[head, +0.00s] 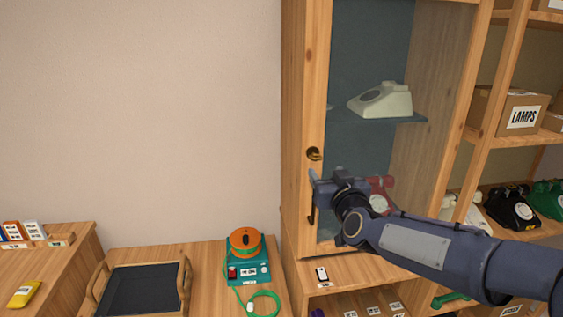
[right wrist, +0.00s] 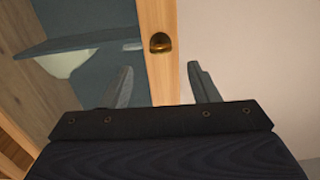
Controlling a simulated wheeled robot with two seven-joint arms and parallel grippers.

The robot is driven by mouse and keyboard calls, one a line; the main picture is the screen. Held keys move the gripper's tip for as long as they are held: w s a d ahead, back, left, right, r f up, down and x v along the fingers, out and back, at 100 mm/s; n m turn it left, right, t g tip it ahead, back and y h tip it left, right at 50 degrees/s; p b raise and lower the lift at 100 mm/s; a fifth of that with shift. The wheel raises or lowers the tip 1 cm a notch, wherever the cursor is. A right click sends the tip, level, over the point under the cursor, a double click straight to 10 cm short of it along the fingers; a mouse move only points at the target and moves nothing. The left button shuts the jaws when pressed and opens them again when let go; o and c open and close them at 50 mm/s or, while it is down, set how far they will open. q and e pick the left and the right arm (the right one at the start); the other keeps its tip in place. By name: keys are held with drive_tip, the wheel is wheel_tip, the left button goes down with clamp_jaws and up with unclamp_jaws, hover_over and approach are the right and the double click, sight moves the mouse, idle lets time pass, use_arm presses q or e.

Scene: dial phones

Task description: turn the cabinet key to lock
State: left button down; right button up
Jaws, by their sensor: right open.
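The wooden cabinet (head: 318,60) has a glass door, and a brass key (head: 314,154) sits in the lock on the door's left frame. The key also shows in the right wrist view (right wrist: 160,43), at the top middle, just beyond and between the fingertips. A dark handle (head: 311,208) is below the key on the same frame. My right gripper (head: 313,184) is in front of the door frame, just below the key in the head view. In the right wrist view (right wrist: 160,80) its fingers are apart, with nothing between them. My left gripper is not in view.
Behind the glass, a cream dial phone (head: 386,100) stands on a shelf, and a red phone is partly hidden by my right arm. Open shelves at right hold a LAMPS box (head: 508,112) and a black phone (head: 511,208). A tray (head: 187,285) lies at lower left.

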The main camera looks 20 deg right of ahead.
sight(317, 159)
drive_tip(key=shift+h, duration=0.4)
drive_tip(key=x, duration=0.8)
drive_tip(key=shift+w+a+r+p, duration=0.15)
drive_tip(key=shift+w+r+p, duration=0.15)
drive_tip(key=shift+p, duration=0.1)
drive_tip(key=shift+c, duration=0.2)
drive_tip(key=c, duration=0.9)
